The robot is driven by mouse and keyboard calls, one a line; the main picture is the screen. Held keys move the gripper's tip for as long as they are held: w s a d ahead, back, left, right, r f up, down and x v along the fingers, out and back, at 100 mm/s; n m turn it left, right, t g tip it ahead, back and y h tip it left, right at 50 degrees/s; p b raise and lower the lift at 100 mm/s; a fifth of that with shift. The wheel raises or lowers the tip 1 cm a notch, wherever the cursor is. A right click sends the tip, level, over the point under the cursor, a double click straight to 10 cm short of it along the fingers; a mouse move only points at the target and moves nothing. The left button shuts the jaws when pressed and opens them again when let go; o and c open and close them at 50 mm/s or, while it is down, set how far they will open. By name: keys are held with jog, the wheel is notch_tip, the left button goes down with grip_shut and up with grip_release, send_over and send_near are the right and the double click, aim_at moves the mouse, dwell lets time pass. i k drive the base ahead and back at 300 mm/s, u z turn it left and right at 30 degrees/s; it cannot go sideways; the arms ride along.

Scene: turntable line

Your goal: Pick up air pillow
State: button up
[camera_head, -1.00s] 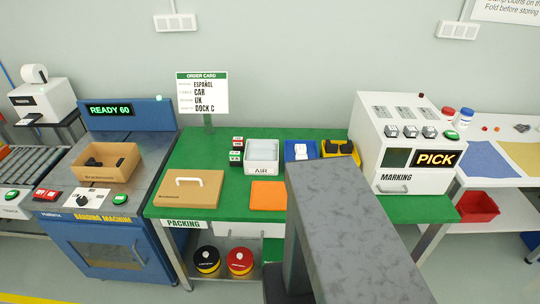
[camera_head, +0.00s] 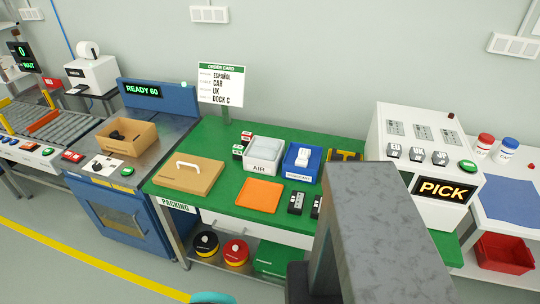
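A white bin marked AIR (camera_head: 263,166) stands on the green packing table (camera_head: 215,140), behind an orange pad. Pale, whitish contents (camera_head: 264,146) lie inside it; I cannot make out separate air pillows. My gripper is not in view. A grey link of my own arm rises at the lower right and hides part of the table's right side.
A blue bin (camera_head: 290,174) with white contents stands right of the AIR bin. A brown cardboard box (camera_head: 188,177) with a white handle, an orange pad (camera_head: 260,195) and small black devices (camera_head: 296,203) lie in front. The marking machine (camera_head: 424,160) stands right.

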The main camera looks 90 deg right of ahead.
aim_at(258, 152)
jog(key=u, duration=0.05)
jog(key=k, duration=1)
jog(key=z, duration=0.1)
